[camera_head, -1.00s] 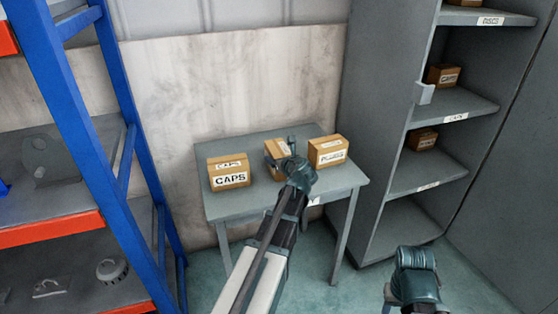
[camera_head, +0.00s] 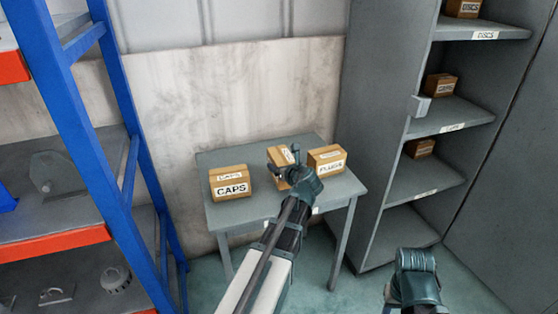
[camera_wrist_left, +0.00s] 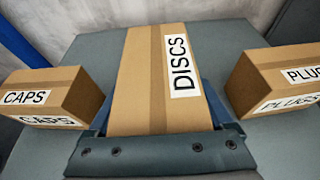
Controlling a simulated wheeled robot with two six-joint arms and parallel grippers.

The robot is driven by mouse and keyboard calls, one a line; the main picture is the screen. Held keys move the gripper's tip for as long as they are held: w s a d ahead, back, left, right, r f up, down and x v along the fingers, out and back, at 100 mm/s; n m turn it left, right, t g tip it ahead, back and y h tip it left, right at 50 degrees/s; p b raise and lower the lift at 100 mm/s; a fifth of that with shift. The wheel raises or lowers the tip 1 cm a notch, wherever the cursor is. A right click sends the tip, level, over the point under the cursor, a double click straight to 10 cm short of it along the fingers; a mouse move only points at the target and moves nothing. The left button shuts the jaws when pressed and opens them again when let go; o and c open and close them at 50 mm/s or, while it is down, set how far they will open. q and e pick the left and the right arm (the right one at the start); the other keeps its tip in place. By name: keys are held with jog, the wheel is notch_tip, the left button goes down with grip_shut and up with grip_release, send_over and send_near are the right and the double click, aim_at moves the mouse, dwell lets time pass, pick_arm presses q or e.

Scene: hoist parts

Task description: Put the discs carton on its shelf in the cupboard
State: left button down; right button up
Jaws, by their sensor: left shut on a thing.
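The discs carton (camera_head: 284,154), brown with a white label, is at the table between two other cartons, partly hidden by my left gripper. In the left wrist view the discs carton (camera_wrist_left: 145,75) fills the middle, its DISCS label facing up. My left gripper (camera_head: 287,168) is shut on it, with a finger along each side. I cannot tell whether it touches the table. The grey cupboard (camera_head: 385,125) stands open at the right. Its shelf labelled DISCS (camera_head: 475,27) is high up and holds one carton (camera_head: 463,8). My right gripper (camera_head: 412,282) is low at the right, its fingers unclear.
On the grey table (camera_head: 240,211) a CAPS carton (camera_head: 230,183) stands left of the discs carton and a PLUGS carton (camera_head: 327,159) close on its right. Lower cupboard shelves hold cartons (camera_head: 440,86) and (camera_head: 420,148). A blue rack (camera_head: 85,120) stands at the left.

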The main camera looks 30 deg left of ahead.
pick_arm(q)
jog(key=s+d+r+p, duration=0.1)
jog(key=s+d, duration=0.7)
jog(key=d, duration=0.1)
jog(key=shift+s+d, duration=0.15)
jog(key=shift+d, duration=0.1)
jog(key=shift+r, duration=0.1)
